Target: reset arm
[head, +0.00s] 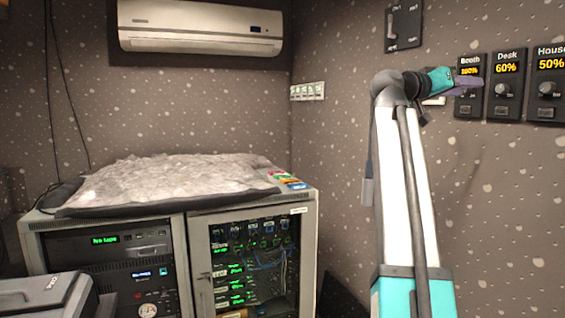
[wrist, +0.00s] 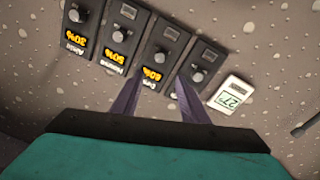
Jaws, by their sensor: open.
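My gripper (head: 470,84) is raised in front of the right wall in the head view, beside the Booth fader panel (head: 469,70), which reads 100%. The Desk panel (head: 506,68) reads 60% and the House panel (head: 550,64) reads 50%. In the wrist view my gripper (wrist: 160,80) has its two purple fingers apart with nothing held between them. The Desk panel (wrist: 165,52) shows between and beyond the fingertips. The Booth panel (wrist: 203,66) is partly covered by the right finger, and its readout is hidden. I cannot tell whether the fingers touch the wall.
A black switch plate (head: 404,25) is above my arm. A white display (wrist: 232,94) reading 27 is beside the Booth panel. Another fader panel (wrist: 82,22) reads 30%. Equipment racks (head: 305,215) with a grey cover (head: 165,182) stand at left, below an air conditioner (head: 200,27).

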